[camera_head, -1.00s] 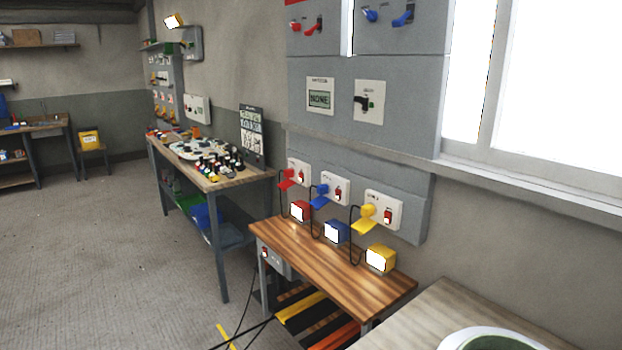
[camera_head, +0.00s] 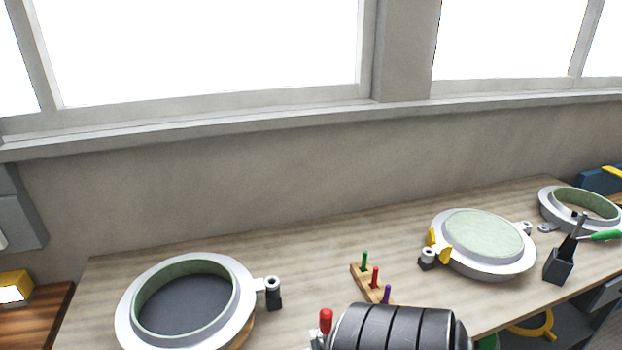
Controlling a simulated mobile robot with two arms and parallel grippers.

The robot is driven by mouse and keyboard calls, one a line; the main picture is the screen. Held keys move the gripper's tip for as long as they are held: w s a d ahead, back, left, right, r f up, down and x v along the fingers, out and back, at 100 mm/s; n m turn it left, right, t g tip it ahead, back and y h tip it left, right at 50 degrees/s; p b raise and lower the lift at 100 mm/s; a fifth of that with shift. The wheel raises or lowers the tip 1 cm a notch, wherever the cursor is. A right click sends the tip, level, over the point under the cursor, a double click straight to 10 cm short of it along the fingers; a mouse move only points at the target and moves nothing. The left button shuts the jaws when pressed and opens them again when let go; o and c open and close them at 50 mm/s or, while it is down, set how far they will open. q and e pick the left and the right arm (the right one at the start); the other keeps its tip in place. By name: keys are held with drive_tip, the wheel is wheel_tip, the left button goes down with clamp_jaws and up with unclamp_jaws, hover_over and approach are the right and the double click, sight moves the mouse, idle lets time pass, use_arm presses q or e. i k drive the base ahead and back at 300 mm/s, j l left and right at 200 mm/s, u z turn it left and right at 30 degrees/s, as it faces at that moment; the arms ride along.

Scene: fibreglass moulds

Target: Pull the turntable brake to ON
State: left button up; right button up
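I cannot single out the turntable brake, and no ON mark is readable. A grey ring-shaped mould (camera_head: 240,305) with a green inner rim and dark floor is on the bench at the left. A black-bodied fitting (camera_head: 273,292) stands at its right side. A round mould with a pale green top (camera_head: 484,235) is right of centre, with yellow clamps (camera_head: 440,250) and a small dark fitting (camera_head: 427,258) at its left. A red-knobbed upright part (camera_head: 326,322) shows at the bottom centre.
Another ring mould (camera_head: 548,209) and a dark tool holder (camera_head: 558,267) are at the right. The bench top (camera_head: 310,245) is clear behind the rack.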

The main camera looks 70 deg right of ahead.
sight(325, 314)
drive_tip(key=z, duration=2.2)
